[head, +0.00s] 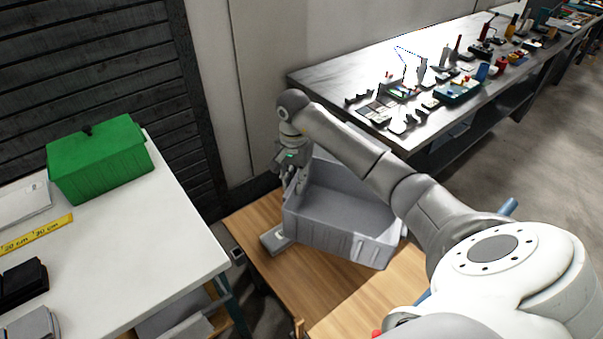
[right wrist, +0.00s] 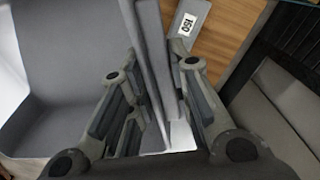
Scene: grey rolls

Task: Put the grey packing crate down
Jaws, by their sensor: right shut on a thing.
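The grey packing crate (head: 338,238) is an open box in the middle of the head view, over a wooden surface (head: 345,300). My right gripper (head: 289,188) is shut on the crate's left wall. In the right wrist view, the fingers (right wrist: 152,62) stand on both sides of the crate wall, and the crate's inside (right wrist: 60,60) fills the left part. The crate looks empty where I see into it. My right forearm hides part of its far right side. I cannot tell whether its bottom touches the wood. My left gripper is out of view.
A small grey block (head: 276,239) lies on the wood left of the crate; a label reading 150 (right wrist: 187,24) shows in the wrist view. A white table (head: 150,240) with a green box (head: 100,165) stands left. A cluttered workbench (head: 325,75) stands behind right.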

